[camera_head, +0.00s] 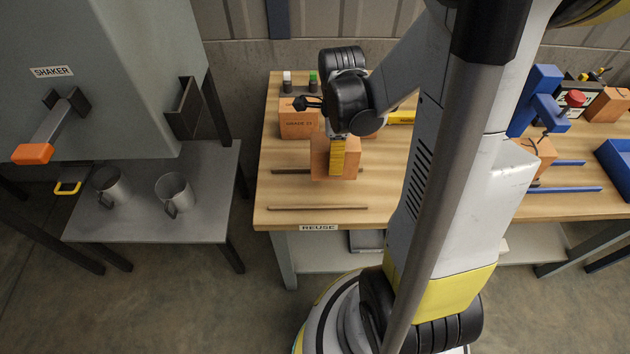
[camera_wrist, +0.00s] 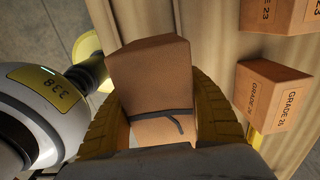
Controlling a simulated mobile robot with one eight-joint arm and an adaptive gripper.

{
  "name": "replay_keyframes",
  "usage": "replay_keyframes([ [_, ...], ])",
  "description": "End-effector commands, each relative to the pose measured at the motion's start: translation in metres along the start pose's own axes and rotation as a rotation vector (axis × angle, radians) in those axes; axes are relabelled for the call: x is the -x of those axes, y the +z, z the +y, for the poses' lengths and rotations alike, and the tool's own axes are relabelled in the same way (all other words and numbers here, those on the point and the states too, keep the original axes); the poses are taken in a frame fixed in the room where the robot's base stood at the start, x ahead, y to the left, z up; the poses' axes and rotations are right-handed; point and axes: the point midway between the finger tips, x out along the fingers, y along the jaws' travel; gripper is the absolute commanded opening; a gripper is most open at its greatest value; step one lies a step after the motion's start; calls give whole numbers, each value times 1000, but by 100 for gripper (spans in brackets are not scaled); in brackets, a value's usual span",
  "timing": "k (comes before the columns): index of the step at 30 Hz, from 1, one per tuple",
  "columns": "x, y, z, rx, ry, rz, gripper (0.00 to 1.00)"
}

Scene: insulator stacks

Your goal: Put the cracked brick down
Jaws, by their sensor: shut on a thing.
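The cracked brick (camera_head: 320,158) is orange-brown and sits in my gripper (camera_head: 338,155) over the left part of the wooden table. In the wrist view the brick (camera_wrist: 150,65) lies between the two yellow finger pads of my gripper (camera_wrist: 165,105), with a dark, bent crack line across its near part. My gripper is shut on it. The brick is near the back one of two thin dark strips (camera_head: 290,171) on the table. I cannot tell whether its underside touches the table or the strip. The REUSE label (camera_head: 319,228) is on the table's front edge.
A graded brick (camera_head: 298,122) stands behind the held one. The wrist view shows two graded bricks, at top right (camera_wrist: 280,14) and right (camera_wrist: 270,95). Two small bottles (camera_head: 300,84) stand at the back. The tabletop (camera_head: 285,190) between the strips is clear. A grey shaker (camera_head: 100,80) stands left.

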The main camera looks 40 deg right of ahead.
Motion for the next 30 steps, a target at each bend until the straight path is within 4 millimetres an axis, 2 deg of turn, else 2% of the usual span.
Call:
replay_keyframes([
  [1, -10, 12, 4, 6, 0, 0, 15],
  [3, -17, 23, 8, 5, 0, 0, 15],
  [9, -25, 39, 13, 0, 0, 0, 15],
  [11, -29, 39, 13, -1, 0, 0, 15],
  [18, -64, 39, 13, -1, 0, 0, 15],
  [30, -68, 39, 13, -1, 0, 0, 15],
])
